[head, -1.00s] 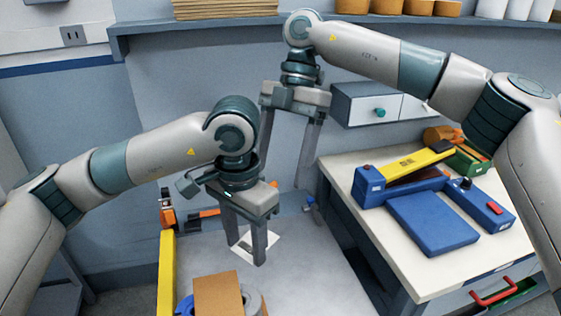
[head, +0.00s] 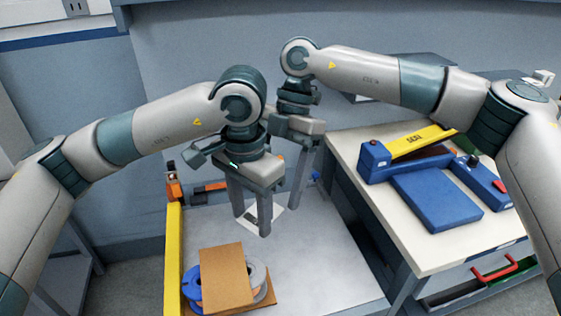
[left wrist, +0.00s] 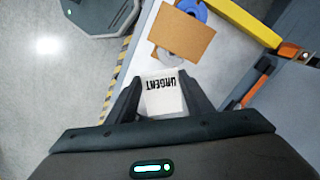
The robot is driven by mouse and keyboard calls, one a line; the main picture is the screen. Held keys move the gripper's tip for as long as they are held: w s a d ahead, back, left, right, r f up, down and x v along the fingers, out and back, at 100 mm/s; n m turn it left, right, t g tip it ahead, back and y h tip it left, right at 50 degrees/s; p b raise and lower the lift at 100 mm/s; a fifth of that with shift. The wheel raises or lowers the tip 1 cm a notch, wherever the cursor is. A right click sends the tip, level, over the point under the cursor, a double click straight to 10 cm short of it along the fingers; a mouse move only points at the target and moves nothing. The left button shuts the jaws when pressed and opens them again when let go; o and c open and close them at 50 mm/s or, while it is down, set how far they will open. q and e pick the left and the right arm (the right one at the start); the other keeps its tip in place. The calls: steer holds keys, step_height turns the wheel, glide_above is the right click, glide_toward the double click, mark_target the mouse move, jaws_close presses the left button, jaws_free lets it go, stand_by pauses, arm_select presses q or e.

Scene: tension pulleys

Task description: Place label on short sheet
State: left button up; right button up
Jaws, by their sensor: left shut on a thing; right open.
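The label is a small white sheet printed "URGENT" (left wrist: 162,96). In the left wrist view it sits between the two fingers of my left gripper (left wrist: 159,82). In the head view, the label (head: 272,220) shows at the fingertips of my left gripper (head: 251,224), which is shut on it above the grey work surface. My right gripper (head: 283,197) is open just behind the left one, its far-left finger mostly hidden. A brown cardboard sheet (head: 224,274) lies tilted over tape rolls at the front left; I cannot tell whether it is the short sheet.
Blue and grey rolls (head: 258,272) show beside the cardboard. A yellow bar (head: 174,260) runs along the surface's left edge. An orange tool (head: 174,183) stands at the back left. A blue-yellow device (head: 432,200) sits on the right bench. The surface's middle right is clear.

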mark_target(252, 222)
steer(key=shift+x, duration=1.1)
steer(key=c, duration=1.1)
arm_select(q)
steer(key=o, duration=1.6)
step_height(252, 222, up, 12)
